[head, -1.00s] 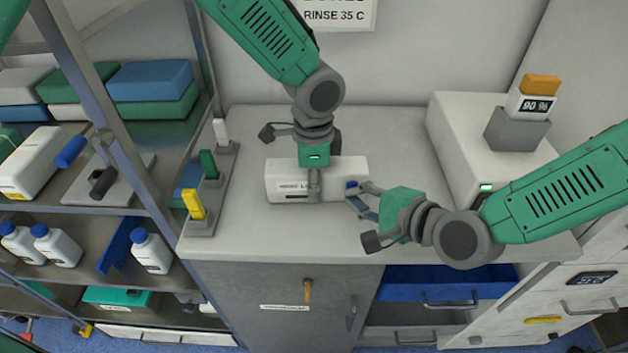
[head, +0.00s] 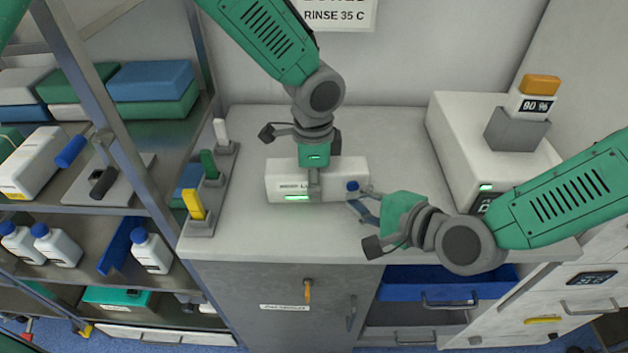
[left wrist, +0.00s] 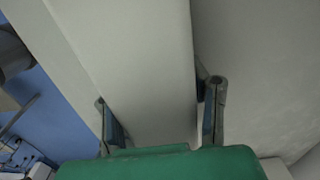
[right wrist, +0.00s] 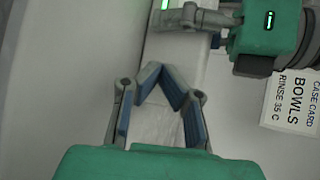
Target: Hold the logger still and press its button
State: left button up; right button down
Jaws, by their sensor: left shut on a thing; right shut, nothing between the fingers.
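The logger (head: 336,190) is a white box lying on the worktop, with a printed label, a lit green strip (head: 297,198) and a blue button (head: 352,186) on its front face. My left gripper (head: 315,180) is shut on it from above. In the left wrist view its fingers stand on either side of the white body (left wrist: 145,70). My right gripper (head: 360,201) is shut and empty, just right of and in front of the button, seemingly a little apart from it. In the right wrist view its fingertips (right wrist: 166,75) meet in front of the logger.
The pale worktop (head: 250,235) is clear around the logger. A stand with coloured handles (head: 208,190) is at its left edge. A white device (head: 480,140) with a 90 % readout block stands at the right. A shelf rack (head: 130,130) is at far left.

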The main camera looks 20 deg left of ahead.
jog(key=shift+s+d, duration=0.35)
jog(key=shift+s, duration=0.6)
jog(key=shift+s+d, duration=0.3)
jog(key=shift+s, duration=0.65)
jog(key=shift+s+d, duration=0.35)
jog(key=shift+s, duration=0.6)
pick_arm(q)
jog(key=o, duration=1.5)
jog(key=shift+o, duration=0.2)
